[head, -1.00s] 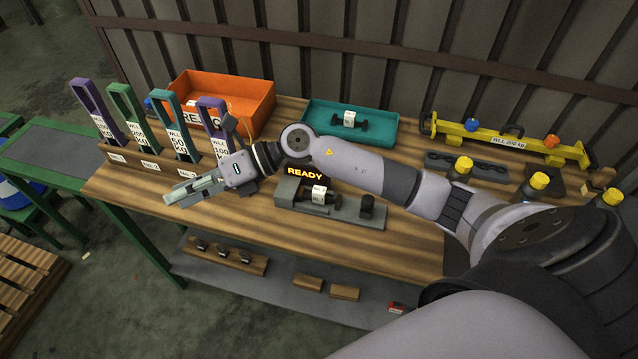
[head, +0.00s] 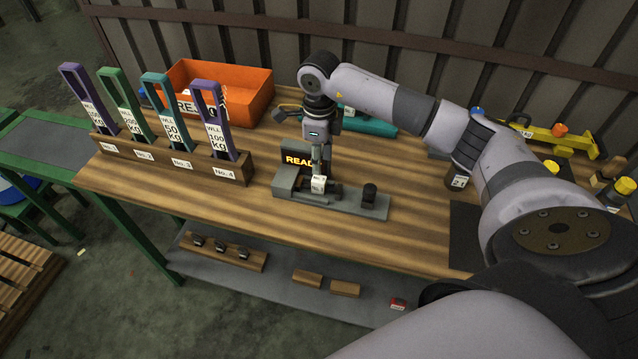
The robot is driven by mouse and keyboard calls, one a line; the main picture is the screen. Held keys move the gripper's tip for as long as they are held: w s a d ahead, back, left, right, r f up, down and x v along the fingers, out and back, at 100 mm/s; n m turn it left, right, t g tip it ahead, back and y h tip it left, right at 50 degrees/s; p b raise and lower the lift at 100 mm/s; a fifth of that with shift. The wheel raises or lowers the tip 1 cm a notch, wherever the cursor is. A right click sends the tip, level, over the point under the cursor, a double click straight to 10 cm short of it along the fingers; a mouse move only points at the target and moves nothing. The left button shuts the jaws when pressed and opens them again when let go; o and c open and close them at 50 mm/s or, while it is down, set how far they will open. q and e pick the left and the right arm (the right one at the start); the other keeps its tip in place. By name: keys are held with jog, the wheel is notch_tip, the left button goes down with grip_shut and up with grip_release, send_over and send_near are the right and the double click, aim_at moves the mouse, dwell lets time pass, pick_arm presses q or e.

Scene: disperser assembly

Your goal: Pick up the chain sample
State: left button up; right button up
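A dark chain sample with a white tag (head: 318,184) lies in the grey fixture (head: 354,205) on the wooden bench. My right gripper (head: 318,164) points straight down over it, with its fingertips at or just above the tag. The fingers are seen edge-on, so I cannot tell whether they are open or shut, or whether they touch the sample. Another white tag (head: 349,110) shows in the teal tray (head: 378,126), mostly hidden behind my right arm. My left gripper is not in view.
A dark READY display (head: 296,160) stands right behind the fixture. A wooden rack (head: 178,163) of several coloured slings is at left, with an orange bin (head: 250,97) behind. A yellow lifting beam (head: 560,138) is at right. The bench front is clear.

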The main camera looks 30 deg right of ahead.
aim_at(319, 178)
notch_tip(319, 178, down, 9)
jog(key=b, duration=0.4)
jog(key=shift+r, duration=0.2)
jog(key=shift+r, duration=0.1)
jog(key=shift+c, duration=0.3)
grip_shut()
jog(key=shift+w, duration=0.1)
